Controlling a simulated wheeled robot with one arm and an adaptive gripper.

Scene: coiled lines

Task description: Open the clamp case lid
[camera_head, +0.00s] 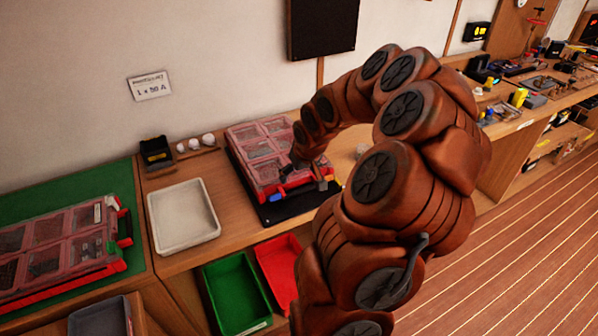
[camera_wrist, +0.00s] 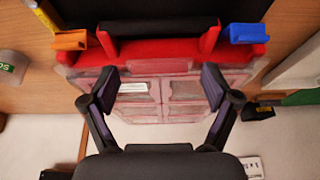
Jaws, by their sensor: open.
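A red case with a clear, compartmented lid (camera_head: 258,148) sits on a black mat in the middle of the head view. Its lid (camera_wrist: 140,111) looks down flat in the wrist view. The case front has a red handle (camera_wrist: 158,48) between an orange latch (camera_wrist: 70,40) and a blue latch (camera_wrist: 248,33). I cannot tell whether the latches are undone. My gripper (camera_wrist: 159,90) is open and empty above the front part of the lid, fingers apart. Whether the fingertips touch the lid is unclear. My arm hides the case's right side in the head view.
A similar red case (camera_head: 62,240) lies on a green mat at left. A white tray (camera_head: 183,215) stands between the cases. A green bin (camera_head: 237,293) and a red bin (camera_head: 280,262) sit below the bench edge. A dark panel hangs on the wall behind.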

